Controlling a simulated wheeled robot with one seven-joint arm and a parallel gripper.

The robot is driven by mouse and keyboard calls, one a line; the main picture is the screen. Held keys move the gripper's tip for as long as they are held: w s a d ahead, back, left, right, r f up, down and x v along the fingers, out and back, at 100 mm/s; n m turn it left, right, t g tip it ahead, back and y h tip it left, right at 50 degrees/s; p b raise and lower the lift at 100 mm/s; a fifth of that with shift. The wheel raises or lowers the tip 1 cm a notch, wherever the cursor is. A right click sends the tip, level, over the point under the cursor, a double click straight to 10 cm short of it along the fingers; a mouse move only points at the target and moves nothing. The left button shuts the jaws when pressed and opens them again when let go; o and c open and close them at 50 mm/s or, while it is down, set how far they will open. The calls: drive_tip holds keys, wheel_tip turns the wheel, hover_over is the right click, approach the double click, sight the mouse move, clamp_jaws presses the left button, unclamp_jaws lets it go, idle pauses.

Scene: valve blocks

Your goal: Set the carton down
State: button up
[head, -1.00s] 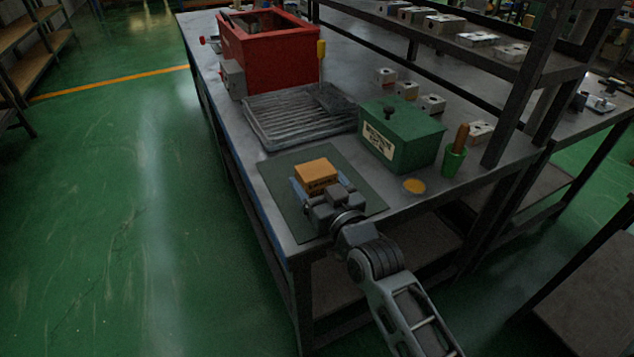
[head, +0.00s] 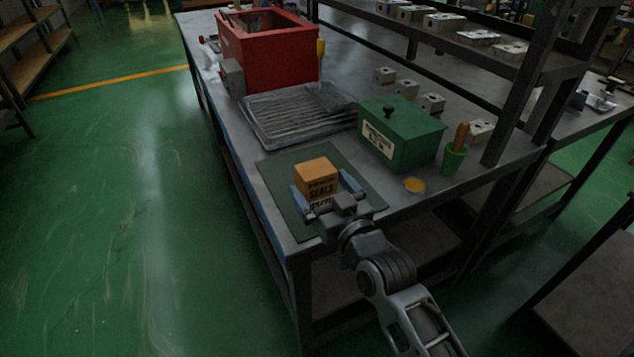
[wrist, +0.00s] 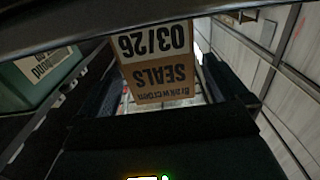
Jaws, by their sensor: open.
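The carton (head: 317,174) is an orange-brown box with "SEALS" printed on its face. It stands on the dark green mat (head: 280,180) near the front corner of the bench. My gripper (head: 327,186) is open, with one blue-grey finger on each side of the carton's near part and gaps beside it. In the wrist view the carton (wrist: 158,75) shows upside down with "SEALS" and "03/26" readable. Its far side is hidden, and the gripper body covers part of its lower front.
A green lidded box (head: 402,135) stands right of the mat. A green cup (head: 453,160) and a yellow disc (head: 414,185) are near the right edge. Behind the mat lie a ribbed metal tray (head: 290,115) and a red bin (head: 267,55). Shelf posts rise at right.

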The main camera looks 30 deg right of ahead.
drive_tip(key=s, duration=0.9)
drive_tip(key=shift+s+b, duration=0.15)
drive_tip(key=shift+b, duration=0.3)
drive_tip(key=s+f+g, duration=0.2)
drive_tip(key=s+f, duration=0.1)
drive_tip(key=s, duration=1.6)
drive_tip(key=s+r, duration=0.2)
drive_tip(key=s, duration=0.5)
drive_tip(key=s+a+r+g, duration=0.1)
drive_tip(key=s+r, duration=0.2)
drive_tip(key=s, duration=0.5)
drive_tip(key=shift+r, duration=0.2)
